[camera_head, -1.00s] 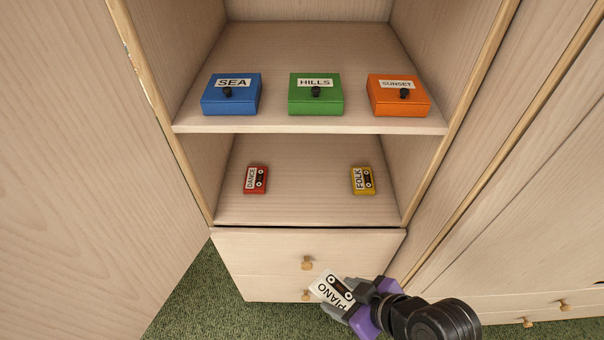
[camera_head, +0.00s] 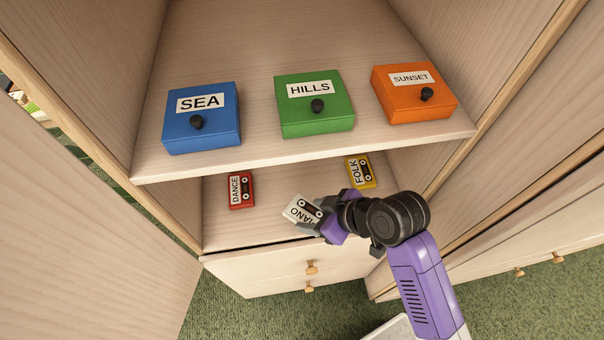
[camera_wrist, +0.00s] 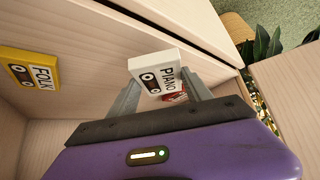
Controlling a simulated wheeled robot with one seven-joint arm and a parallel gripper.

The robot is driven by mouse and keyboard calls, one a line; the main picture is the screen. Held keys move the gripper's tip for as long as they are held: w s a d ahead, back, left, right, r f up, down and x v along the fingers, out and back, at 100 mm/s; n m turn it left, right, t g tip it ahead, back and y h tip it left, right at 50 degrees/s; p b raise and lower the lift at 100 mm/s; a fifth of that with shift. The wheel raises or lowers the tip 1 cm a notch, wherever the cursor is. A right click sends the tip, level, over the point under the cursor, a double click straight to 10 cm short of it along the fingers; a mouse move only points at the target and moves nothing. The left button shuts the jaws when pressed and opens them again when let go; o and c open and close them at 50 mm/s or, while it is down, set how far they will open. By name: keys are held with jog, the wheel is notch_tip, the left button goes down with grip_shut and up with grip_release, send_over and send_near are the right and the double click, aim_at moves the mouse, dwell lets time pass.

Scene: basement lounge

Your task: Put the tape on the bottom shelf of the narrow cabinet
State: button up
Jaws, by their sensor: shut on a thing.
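My gripper (camera_head: 322,222) is shut on a white tape labelled PIANO (camera_head: 301,211); the tape also shows between my fingers in the wrist view (camera_wrist: 153,74). The tape is at the front of the narrow cabinet's bottom shelf (camera_head: 265,218), in front of the gap between two tapes. I cannot tell whether it touches the shelf. A red DANCE tape (camera_head: 241,190) lies at the left of that shelf. A yellow FOLK tape (camera_head: 361,172) lies at the right, and shows at the left of the wrist view (camera_wrist: 27,70).
The upper shelf (camera_head: 250,154) overhangs the bottom one and holds a blue SEA box (camera_head: 201,117), a green HILLS box (camera_head: 314,104) and an orange SUNSET box (camera_head: 413,93). Drawers (camera_head: 290,267) sit below. An open door (camera_head: 85,240) stands at the left.

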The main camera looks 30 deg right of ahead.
jog(key=p, duration=0.1)
send_over(297, 179)
jog(key=s+d, duration=0.1)
jog(key=s, duration=0.1)
jog(key=shift+d, duration=0.1)
jog(key=shift+f, duration=1.75)
jog(key=shift+f, duration=0.15)
jog(key=o, duration=1.4)
jog(key=shift+c, duration=0.2)
